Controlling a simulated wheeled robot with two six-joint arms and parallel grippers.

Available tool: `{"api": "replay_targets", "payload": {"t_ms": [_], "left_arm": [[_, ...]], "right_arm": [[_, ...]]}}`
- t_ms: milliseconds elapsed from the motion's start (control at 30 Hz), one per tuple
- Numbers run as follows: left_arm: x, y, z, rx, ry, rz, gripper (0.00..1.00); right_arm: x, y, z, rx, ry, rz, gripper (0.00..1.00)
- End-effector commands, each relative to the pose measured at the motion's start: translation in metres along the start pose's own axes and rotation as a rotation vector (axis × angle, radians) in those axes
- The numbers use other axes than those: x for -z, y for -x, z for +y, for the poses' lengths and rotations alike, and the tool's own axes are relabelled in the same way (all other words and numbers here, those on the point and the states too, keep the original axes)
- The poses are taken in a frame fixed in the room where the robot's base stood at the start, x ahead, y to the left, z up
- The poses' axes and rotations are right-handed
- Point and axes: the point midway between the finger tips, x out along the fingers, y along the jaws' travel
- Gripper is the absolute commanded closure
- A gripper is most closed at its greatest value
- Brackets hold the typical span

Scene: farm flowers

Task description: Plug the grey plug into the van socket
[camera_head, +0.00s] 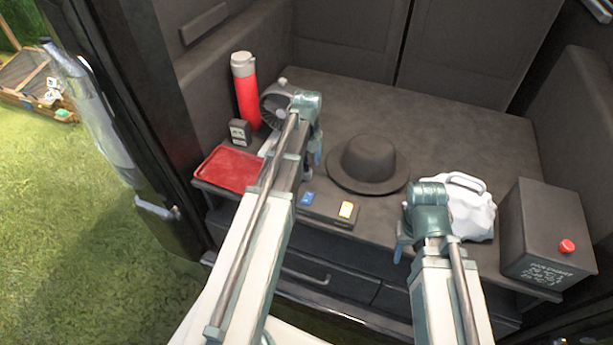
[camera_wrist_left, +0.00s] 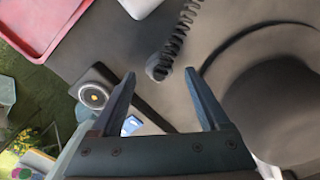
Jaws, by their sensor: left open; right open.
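In the left wrist view, a grey plug (camera_wrist_left: 157,68) on a black coiled cord (camera_wrist_left: 177,38) lies on the dark surface. My left gripper (camera_wrist_left: 160,76) is open, with the plug framed between its fingertips; I see no contact. A round, silver-rimmed socket (camera_wrist_left: 93,95) sits at the end of a dark panel, left of the plug. In the head view, my left arm hides the plug and socket; the panel (camera_head: 322,211) shows right of it. The left gripper (camera_head: 314,160) is partly hidden there. My right gripper (camera_head: 402,249) is open and empty near the shelf's front edge.
A black hat (camera_head: 368,161) lies right of the left gripper. A red tray (camera_head: 227,168), red flask (camera_head: 246,95) and small dark box (camera_head: 239,131) are at left. A white bag (camera_head: 468,207) and dark box with a red button (camera_head: 548,232) are at right. The back is clear.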

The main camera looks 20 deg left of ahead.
Motion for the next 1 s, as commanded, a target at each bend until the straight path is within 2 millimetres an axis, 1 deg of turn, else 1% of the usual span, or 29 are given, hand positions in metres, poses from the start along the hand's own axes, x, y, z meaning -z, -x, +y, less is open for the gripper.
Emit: {"api": "replay_targets", "payload": {"t_ms": [33,233,300,667,700,767,800,967,1000], "left_arm": [[-0.001,-0.013,0.001,0.000,0.000,0.000,0.22],[-0.002,-0.036,0.001,0.000,0.000,0.000,0.22],[-0.002,-0.038,0.001,0.000,0.000,0.000,0.22],[-0.002,-0.036,0.001,0.000,0.000,0.000,0.22],[-0.002,-0.036,0.001,0.000,0.000,0.000,0.29],[-0.002,-0.036,0.001,0.000,0.000,0.000,0.40],[-0.002,-0.036,0.001,0.000,0.000,0.000,0.47],[-0.002,-0.036,0.001,0.000,0.000,0.000,0.76],[-0.002,-0.036,0.001,0.000,0.000,0.000,0.83]], "right_arm": [[0.001,-0.013,-0.001,0.000,0.000,0.000,0.50],[0.002,-0.036,-0.003,0.000,0.000,0.000,0.50],[0.002,-0.038,-0.004,0.000,0.000,0.000,0.50],[0.002,-0.036,-0.003,0.000,0.000,0.000,0.50],[0.002,-0.036,-0.003,0.000,0.000,0.000,0.50],[0.002,-0.036,-0.003,0.000,0.000,0.000,0.50],[0.002,-0.036,-0.003,0.000,0.000,0.000,0.50],[0.002,-0.036,-0.003,0.000,0.000,0.000,0.50],[0.002,-0.036,-0.003,0.000,0.000,0.000,0.50]]}}
